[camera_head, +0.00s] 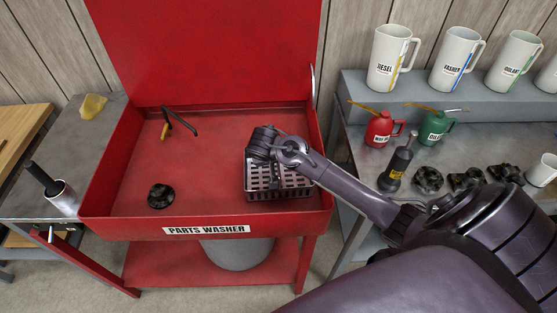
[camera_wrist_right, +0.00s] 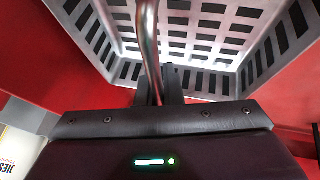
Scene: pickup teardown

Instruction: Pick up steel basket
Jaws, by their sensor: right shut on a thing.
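The steel basket (camera_head: 285,183), a slotted open-topped grey basket, is in the right part of the red parts washer basin (camera_head: 215,180). In the right wrist view the basket (camera_wrist_right: 205,48) fills the top, with its thin metal handle rising between my fingers. My right gripper (camera_head: 262,152) is over the basket and covers part of it; in the wrist view the right gripper (camera_wrist_right: 160,82) is shut on the handle. I cannot tell whether the basket touches the basin floor. My left gripper is not in view.
A dark round part (camera_head: 160,195) lies in the basin at left, and a black spout (camera_head: 179,121) stands at the back. The basin has raised red walls. The right bench holds a red oil can (camera_head: 381,130), a green one (camera_head: 437,128), white jugs and dark parts.

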